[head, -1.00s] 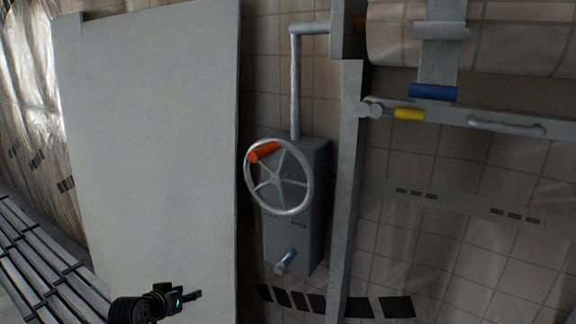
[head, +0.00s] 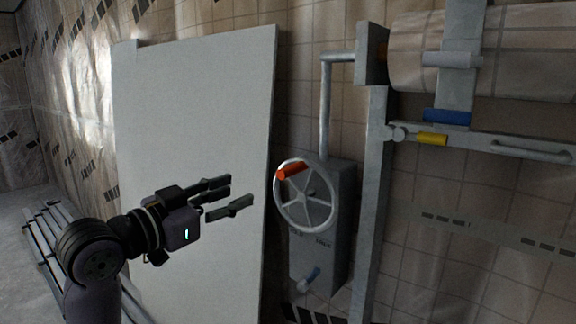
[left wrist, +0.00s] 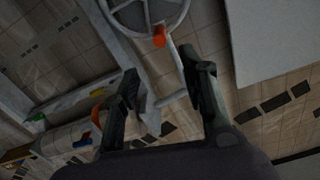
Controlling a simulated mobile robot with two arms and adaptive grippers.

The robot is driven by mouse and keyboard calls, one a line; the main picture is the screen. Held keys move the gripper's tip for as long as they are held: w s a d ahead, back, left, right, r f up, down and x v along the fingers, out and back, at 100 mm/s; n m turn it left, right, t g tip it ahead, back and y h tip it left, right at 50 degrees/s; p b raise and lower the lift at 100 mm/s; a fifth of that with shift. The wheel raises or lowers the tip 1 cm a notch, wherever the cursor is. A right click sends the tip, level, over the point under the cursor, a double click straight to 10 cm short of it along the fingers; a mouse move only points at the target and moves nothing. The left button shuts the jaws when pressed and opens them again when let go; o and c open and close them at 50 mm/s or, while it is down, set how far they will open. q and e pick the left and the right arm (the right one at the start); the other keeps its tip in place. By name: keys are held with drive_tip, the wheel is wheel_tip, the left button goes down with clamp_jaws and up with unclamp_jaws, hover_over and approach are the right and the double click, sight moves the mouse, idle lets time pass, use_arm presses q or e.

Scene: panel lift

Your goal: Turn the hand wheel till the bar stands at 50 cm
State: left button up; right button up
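The grey hand wheel (head: 306,196) is mounted on a grey box (head: 325,235) on the tiled wall. Its orange-red handle (head: 292,171) stands at the upper left of the rim. My left gripper (head: 242,192) is open and empty, left of the wheel and apart from it, in front of the white panel. In the left wrist view, the wheel (left wrist: 148,14) and its orange handle (left wrist: 159,37) lie beyond the open fingers. The horizontal bar (head: 480,144) with a yellow sleeve (head: 432,139) is at the upper right, below a blue block (head: 446,117). My right gripper is not in view.
A large white panel (head: 195,130) leans on the wall left of the wheel. A grey upright (head: 374,200) stands right of the box. Slats (head: 50,235) lie at the far left.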

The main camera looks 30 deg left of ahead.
sight(286, 173)
use_arm(q)
drive_tip(key=w+p, duration=0.2)
drive_tip(key=w, duration=0.3)
drive_tip(key=w+d+p, duration=0.1)
drive_tip(key=w+p, duration=0.1)
drive_tip(key=w, duration=0.3)
drive_tip(key=w+p, duration=0.1)
drive_tip(key=w, duration=0.4)
drive_tip(key=shift+w+d+p, duration=0.2)
drive_tip(key=shift+w+p, duration=0.15)
drive_tip(key=shift+p, duration=0.05)
drive_tip(key=shift+c, duration=0.5)
clamp_jaws()
